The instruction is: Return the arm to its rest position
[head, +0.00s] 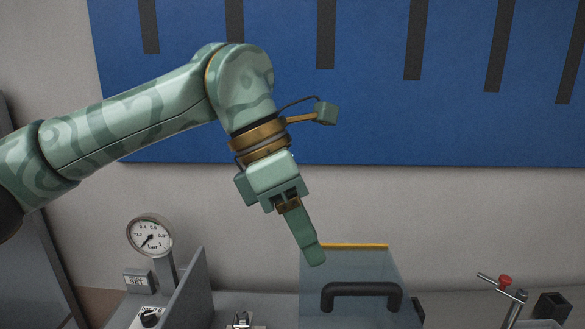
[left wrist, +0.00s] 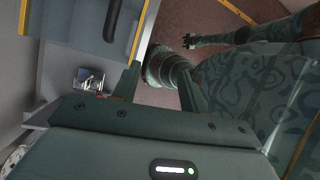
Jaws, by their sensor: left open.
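My left arm reaches in from the left in the head view, with its gripper (head: 314,254) pointing down and slightly right. The gripper hangs in front of the pale wall, near the upper edge of a clear guard. Seen side-on there, its fingers overlap. In the left wrist view the left gripper (left wrist: 157,80) has its two fingers apart and nothing between them. Another patterned green arm of mine crosses the upper part of that view. Its small dark end (left wrist: 190,41) looks like my right gripper, too small to tell its jaw state.
A clear guard (head: 350,270) with a yellow top edge and black handle (head: 361,290) stands below the gripper. A pressure gauge (head: 150,236) and a dark knob (head: 150,318) are at lower left. A red-topped clamp (head: 505,281) is at lower right. A blue panel (head: 290,120) covers the wall.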

